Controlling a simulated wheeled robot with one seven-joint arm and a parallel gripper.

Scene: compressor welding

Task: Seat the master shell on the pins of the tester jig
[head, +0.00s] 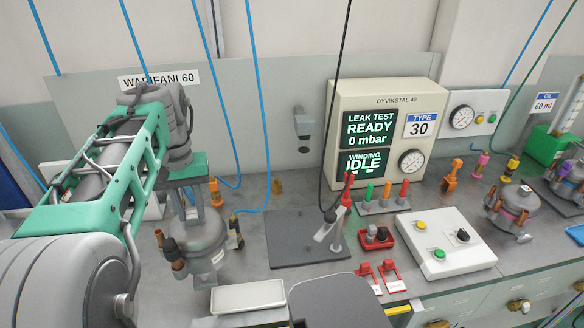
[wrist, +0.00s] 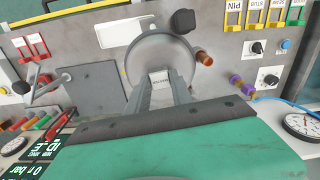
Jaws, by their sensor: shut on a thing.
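My gripper (head: 194,205), under the green wrist block, is shut on the master shell (head: 206,252), a round grey metal body with copper-coloured stubs. In the wrist view the two fingers (wrist: 161,92) close on the top of the shell (wrist: 143,62), around a small white label. I cannot tell whether the shell touches the bench. The tester jig appears to be the dark flat plate (head: 285,250) to the right of the shell, with a lever clamp (head: 329,226) at its right side. The plate (wrist: 92,88) is bare in the wrist view. I cannot make out its pins.
The leak tester (head: 385,95) stands behind the plate and reads READY, 0 mbar. A white tray (head: 248,297) lies in front of the shell. Red clips (head: 383,277), a button box (head: 445,243) and another shell (head: 512,207) are to the right. Hoses and a black cable hang overhead.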

